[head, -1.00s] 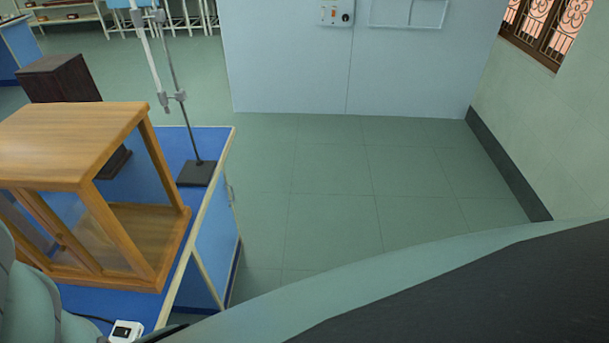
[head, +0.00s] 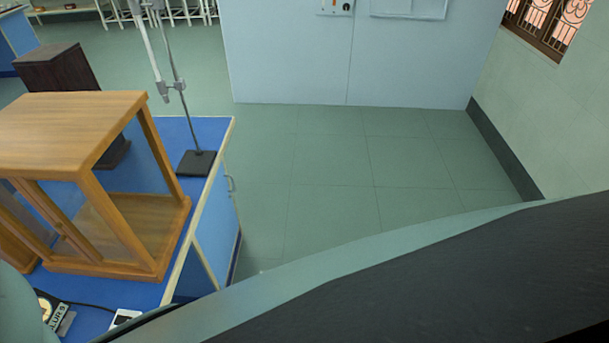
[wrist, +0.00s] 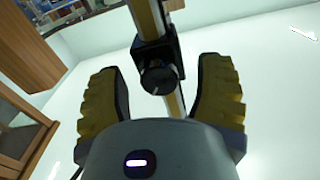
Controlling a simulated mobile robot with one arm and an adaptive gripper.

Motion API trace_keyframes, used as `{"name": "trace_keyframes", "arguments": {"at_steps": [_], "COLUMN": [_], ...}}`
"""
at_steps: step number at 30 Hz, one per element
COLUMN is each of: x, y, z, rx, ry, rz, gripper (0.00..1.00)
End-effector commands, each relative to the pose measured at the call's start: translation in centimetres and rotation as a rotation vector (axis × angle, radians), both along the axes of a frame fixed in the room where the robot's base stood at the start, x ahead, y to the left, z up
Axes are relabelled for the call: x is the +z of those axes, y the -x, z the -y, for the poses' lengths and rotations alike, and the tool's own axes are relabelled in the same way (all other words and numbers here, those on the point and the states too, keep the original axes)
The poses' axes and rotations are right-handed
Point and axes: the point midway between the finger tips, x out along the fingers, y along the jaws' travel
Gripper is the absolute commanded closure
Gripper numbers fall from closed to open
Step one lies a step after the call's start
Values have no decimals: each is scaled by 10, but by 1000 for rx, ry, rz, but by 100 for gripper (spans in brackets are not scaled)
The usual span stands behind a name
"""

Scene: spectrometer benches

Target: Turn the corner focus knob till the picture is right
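A round black knob (wrist: 157,78) with a white mark on its face sits on a black block (wrist: 157,54) on a yellowish bar in the wrist view. My gripper (wrist: 163,70) is open, with one yellow ribbed finger on each side of the knob in the picture. A gap shows on both sides, and I see no contact. I cannot tell how deep the fingertips reach past the knob. In the head view a dark panel (head: 58,320) with a pale disc and partly cut-off lettering shows at the lower left. My gripper does not show in the head view.
A wooden glazed case (head: 80,135) stands on the blue bench (head: 212,135), beside a stand with a black base (head: 196,163). A dark wooden box (head: 60,70) is behind. A small white device (head: 124,317) lies near the bench edge. The green floor (head: 330,160) is clear.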

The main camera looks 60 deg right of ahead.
Motion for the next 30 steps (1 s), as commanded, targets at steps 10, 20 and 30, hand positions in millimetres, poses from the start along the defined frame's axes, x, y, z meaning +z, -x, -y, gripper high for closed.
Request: {"name": "trace_keyframes", "arguments": {"at_steps": [10, 20, 30], "x": [0, 0, 0], "y": [0, 0, -1], "z": [0, 0, 0], "rx": [0, 0, -2], "ry": [0, -1, -10], "rz": [0, 1, -4], "gripper": [71, 100, 100]}}
